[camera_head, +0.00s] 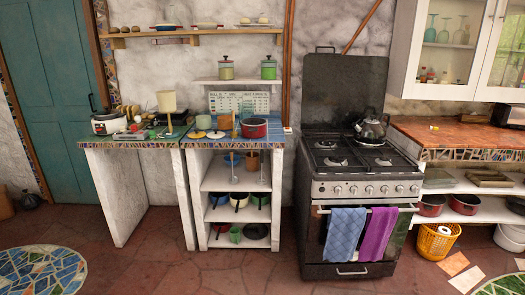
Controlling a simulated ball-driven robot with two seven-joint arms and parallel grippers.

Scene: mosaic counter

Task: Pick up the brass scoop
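I cannot pick out a brass scoop for certain at this distance. The mosaic counter (225,146) at left centre bears several small items. Among them are a red pot (254,128), a yellow round item (204,121) and a small flat yellowish item (216,134); their exact shapes are too small to tell. A tiny yellow item (433,127) lies on the orange counter (455,133) at the right. Neither of my grippers is in view.
A black stove (355,165) stands right of the mosaic counter, with a kettle (371,128) on it and a blue towel (344,233) on its front. A white rice cooker (104,123) sits at the counter's left. A yellow basket (435,242) stands on the floor. The tiled floor in front is mostly clear.

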